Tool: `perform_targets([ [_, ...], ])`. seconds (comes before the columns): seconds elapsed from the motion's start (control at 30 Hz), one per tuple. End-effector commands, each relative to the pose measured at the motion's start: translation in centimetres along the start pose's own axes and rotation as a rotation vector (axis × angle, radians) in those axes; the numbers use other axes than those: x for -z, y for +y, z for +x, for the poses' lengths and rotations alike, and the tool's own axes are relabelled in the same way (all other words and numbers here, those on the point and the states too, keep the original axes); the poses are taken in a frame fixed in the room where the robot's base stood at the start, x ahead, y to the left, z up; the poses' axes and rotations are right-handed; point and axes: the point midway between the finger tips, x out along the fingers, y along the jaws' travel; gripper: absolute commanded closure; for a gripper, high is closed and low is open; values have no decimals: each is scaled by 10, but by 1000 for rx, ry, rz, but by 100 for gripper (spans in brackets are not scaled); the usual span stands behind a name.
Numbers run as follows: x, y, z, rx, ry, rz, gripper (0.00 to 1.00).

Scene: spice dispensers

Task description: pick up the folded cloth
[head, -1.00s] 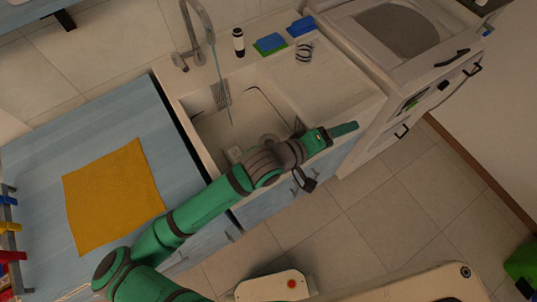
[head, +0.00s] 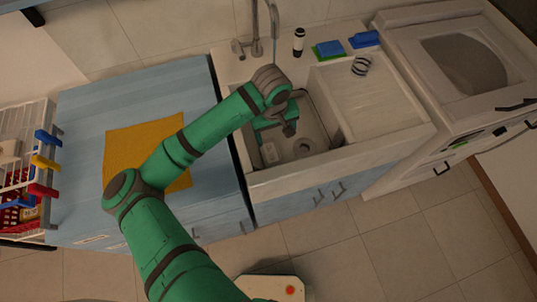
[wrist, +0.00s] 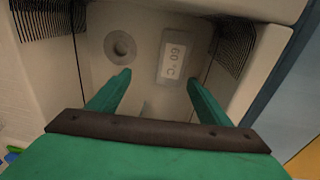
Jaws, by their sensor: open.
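A flat mustard-yellow cloth (head: 132,143) lies on the light-blue counter left of the sink. My own arm crosses in front of it and hides part of it. A yellow-orange patch at the lower right corner of the wrist view (wrist: 306,161) looks like the same cloth. My gripper (wrist: 158,82) is open and empty, pointing down into the sink basin, to the right of the cloth and apart from it. In the head view its fingers are mostly hidden by the wrist.
A dark bottle (head: 299,42) and blue sponges (head: 365,39) stand at the back. A wire rack (head: 28,165) with coloured clips borders the counter's left.

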Motion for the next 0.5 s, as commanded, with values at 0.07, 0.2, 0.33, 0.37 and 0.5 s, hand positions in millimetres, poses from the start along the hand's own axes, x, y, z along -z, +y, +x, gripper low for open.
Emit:
perform_targets([
  [0.07,1,-9,0,44,-30,8,28],
  [0.2,0,-17,3,81,-54,15,28],
  [0.33,-1,-18,16,82,-56,15,28],
  [0.37,-1,-19,20,82,-55,15,28],
  [0.5,-3,-21,42,81,-55,14,28],
])
